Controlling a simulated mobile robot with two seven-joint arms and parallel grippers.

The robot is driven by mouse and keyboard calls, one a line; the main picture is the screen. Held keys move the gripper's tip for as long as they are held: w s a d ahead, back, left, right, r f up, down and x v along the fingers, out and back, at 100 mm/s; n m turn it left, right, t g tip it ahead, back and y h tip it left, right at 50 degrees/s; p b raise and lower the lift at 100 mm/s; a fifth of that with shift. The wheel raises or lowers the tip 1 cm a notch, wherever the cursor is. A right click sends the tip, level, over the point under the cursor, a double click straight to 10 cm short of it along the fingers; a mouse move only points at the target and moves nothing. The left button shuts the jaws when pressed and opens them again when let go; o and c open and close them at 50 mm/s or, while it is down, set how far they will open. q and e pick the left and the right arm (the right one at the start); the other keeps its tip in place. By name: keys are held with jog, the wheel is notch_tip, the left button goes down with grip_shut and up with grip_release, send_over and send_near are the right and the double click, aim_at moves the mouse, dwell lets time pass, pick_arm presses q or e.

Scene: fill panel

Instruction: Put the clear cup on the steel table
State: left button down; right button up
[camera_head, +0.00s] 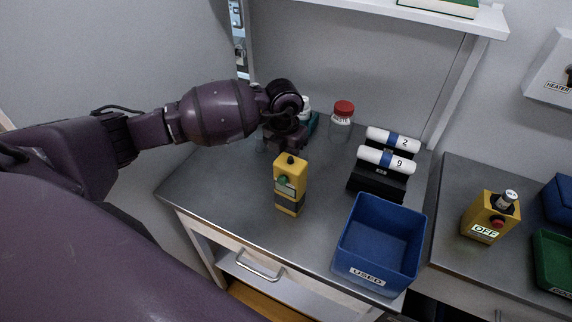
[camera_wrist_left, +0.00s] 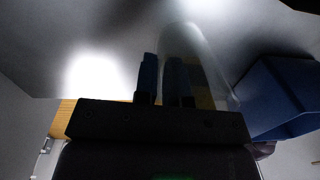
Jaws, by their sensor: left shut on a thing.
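The clear cup (camera_wrist_left: 195,55) shows faintly in the left wrist view, upright in the picture at the fingers of my left gripper (camera_wrist_left: 162,75). One dark finger shows through its clear wall and the other is just left of it. In the head view my left gripper (camera_head: 272,143) is over the back left of the steel table (camera_head: 225,185), with a faint clear edge of the cup (camera_head: 260,144) beside it. The wrist mostly hides the cup there, and I cannot tell whether it touches the table. My right gripper is not in view.
A yellow device (camera_head: 290,180) stands in front of my gripper. Behind are a red-lidded jar (camera_head: 342,118) and a partly hidden white-capped bottle (camera_head: 305,104). White rolls (camera_head: 386,160) on black stands and a blue "USED" bin (camera_head: 375,265) are right. The table's front left is clear.

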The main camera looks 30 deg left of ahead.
pick_arm(q)
notch_tip(320, 180, down, 4)
jog(key=shift+r, duration=0.25)
jog(key=shift+f, duration=0.2)
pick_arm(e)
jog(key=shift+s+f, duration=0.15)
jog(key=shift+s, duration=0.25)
pick_arm(q)
jog(key=shift+f, duration=0.1)
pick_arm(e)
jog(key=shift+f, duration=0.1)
pick_arm(q)
jog(key=c, duration=1.2)
grip_release()
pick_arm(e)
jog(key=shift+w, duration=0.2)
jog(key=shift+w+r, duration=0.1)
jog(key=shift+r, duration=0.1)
